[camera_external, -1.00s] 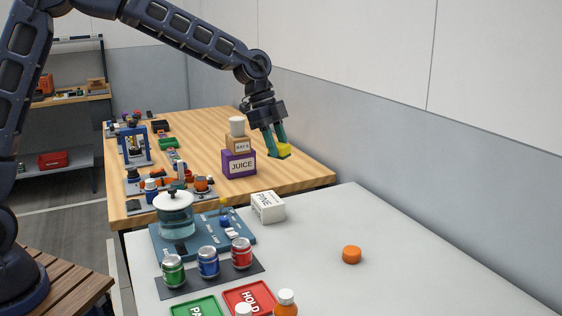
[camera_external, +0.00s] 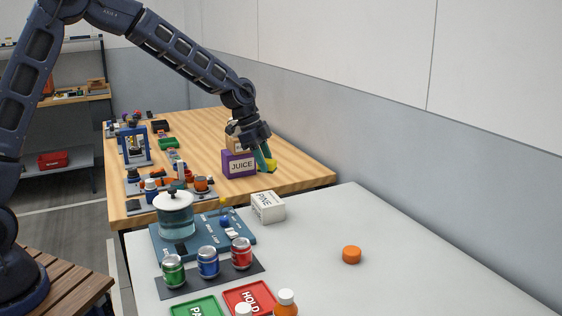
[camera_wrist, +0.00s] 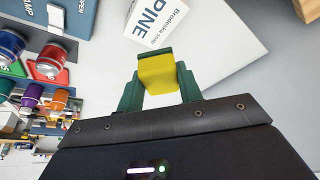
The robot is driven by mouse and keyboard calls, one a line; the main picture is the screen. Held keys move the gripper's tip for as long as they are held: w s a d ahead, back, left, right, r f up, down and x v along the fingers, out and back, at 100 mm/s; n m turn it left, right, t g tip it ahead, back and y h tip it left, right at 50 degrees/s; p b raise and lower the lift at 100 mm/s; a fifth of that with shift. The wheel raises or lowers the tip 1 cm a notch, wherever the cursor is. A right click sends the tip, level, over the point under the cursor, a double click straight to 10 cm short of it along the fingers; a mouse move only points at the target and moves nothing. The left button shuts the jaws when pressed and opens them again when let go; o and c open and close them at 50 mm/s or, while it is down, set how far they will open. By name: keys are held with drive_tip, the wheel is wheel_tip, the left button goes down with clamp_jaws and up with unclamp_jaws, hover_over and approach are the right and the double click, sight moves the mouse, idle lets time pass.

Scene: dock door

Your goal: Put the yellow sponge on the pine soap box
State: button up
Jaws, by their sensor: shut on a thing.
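The yellow sponge (camera_external: 271,167) is held between the green fingers of my gripper (camera_external: 265,161), which is shut on it. In the wrist view the sponge (camera_wrist: 157,73) sits between the fingertips.
A purple juice box (camera_external: 239,163) stands on the wooden table just left of my gripper. Left of the soap box are a blue board (camera_external: 243,238) and a glass jar (camera_external: 175,214). Several cans stand in front. An orange puck (camera_external: 352,254) lies right, with clear table around it.

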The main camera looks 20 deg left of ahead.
sight(270, 199)
wheel_tip(270, 199, down, 9)
drive_tip(key=shift+f, duration=0.1)
idle(0.4)
drive_tip(key=shift+f, duration=0.1)
drive_tip(key=o, duration=1)
drive_tip(key=shift+c, duration=0.2)
